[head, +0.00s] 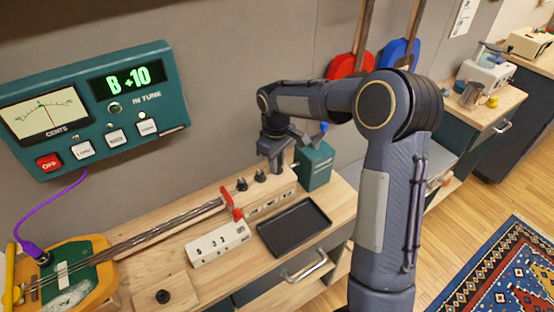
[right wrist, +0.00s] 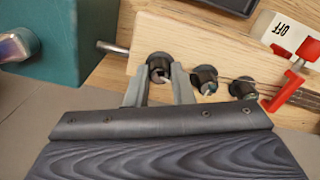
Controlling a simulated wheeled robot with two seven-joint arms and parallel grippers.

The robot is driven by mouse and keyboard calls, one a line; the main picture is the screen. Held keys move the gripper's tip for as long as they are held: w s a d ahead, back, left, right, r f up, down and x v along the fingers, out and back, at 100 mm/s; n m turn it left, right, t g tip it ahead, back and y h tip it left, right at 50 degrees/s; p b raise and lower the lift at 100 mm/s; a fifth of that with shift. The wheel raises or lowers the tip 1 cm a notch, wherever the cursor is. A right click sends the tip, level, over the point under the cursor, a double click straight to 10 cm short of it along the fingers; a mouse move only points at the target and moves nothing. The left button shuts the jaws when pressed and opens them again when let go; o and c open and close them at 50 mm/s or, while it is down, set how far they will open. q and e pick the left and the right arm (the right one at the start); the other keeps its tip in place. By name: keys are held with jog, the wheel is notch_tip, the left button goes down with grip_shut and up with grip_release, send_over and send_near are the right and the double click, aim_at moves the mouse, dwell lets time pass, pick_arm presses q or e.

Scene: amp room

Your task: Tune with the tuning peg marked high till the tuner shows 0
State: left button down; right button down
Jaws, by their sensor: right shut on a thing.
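The teal tuner (head: 115,105) on the wall reads "B +10" in green on its display (head: 127,78). Its needle stands near the middle of the cents dial (head: 46,115). My right gripper (head: 272,160) points down at the far end of the wooden headstock (head: 272,201). In the right wrist view its two fingers (right wrist: 159,82) are shut on a black tuning peg (right wrist: 158,67). Two more black pegs, the middle one (right wrist: 205,79) and the outer one (right wrist: 243,88), stand free beside it. The peg labels are too small to read. My left gripper is not in view.
A teal box (head: 315,165) stands close behind my right gripper. A red clamp (head: 232,205) sits on the neck (head: 160,232). The orange guitar body (head: 93,279) is at left.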

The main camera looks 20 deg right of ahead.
jog(key=shift+n, duration=0.6)
jog(key=c, duration=1.3)
grip_release()
jog(key=shift+o, duration=0.2)
jog(key=shift+r, duration=0.15)
notch_tip(320, 180, up, 7)
jog(key=shift+r, duration=0.2)
jog(key=shift+s+r, duration=0.1)
